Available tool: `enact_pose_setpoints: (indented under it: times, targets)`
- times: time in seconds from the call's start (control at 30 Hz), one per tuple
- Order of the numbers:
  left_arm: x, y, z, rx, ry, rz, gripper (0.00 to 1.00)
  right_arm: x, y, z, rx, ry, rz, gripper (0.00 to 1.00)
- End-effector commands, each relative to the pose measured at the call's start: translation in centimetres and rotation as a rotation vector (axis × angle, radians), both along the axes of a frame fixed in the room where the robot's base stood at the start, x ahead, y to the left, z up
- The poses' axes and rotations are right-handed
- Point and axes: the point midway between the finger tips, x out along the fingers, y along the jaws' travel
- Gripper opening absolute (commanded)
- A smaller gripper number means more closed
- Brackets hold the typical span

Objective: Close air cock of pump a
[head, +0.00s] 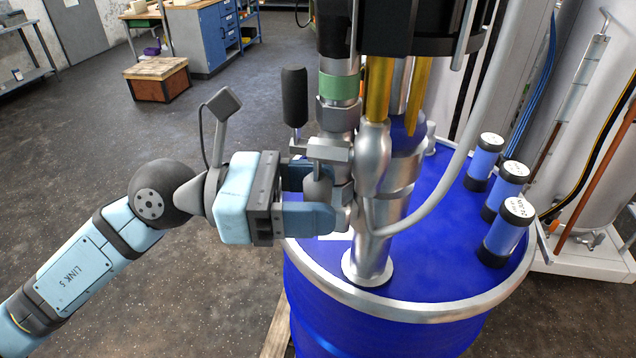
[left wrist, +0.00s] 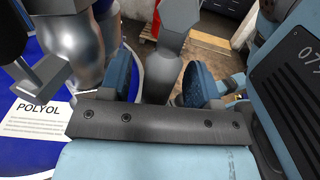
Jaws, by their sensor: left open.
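The pump (head: 372,200) stands upright in the blue drum (head: 440,215), its silver tube going through the lid. On its left side are a green ring (head: 339,87), metal fittings and a black upright handle (head: 294,97) on a metal bracket. I cannot tell for certain which fitting is the air cock. My left gripper (head: 322,198) is open at the pump's left side, its blue fingers on either side of a grey metal piece (head: 317,184). In the left wrist view the gripper (left wrist: 157,75) has this grey piece (left wrist: 160,68) between its fingers. Contact is unclear. My right gripper is out of view.
Several blue cylinders with black caps (head: 508,232) stand on the drum lid at right. A grey hose (head: 455,180) curves down beside the pump. A white label reading POLYOL (left wrist: 38,122) lies on the lid. A wooden crate (head: 157,80) and workbench are far behind; floor at left is clear.

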Motion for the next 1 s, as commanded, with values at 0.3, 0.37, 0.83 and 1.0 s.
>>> enact_pose_setpoints:
  times: [0.3, 0.37, 0.83, 1.0]
  targets:
    - [0.0, -0.5, 0.0, -0.001, 0.000, 0.000, 0.57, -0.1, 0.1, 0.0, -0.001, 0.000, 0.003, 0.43]
    - [0.0, -0.5, 0.0, -0.001, 0.000, 0.000, 0.52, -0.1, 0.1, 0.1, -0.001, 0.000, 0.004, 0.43]
    - [0.2, -0.3, 0.0, 0.002, 0.009, 0.000, 0.00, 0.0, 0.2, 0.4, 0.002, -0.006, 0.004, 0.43]
    - [1.0, 0.3, 0.0, 0.012, 0.046, 0.003, 0.00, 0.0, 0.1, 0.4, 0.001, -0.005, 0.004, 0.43]
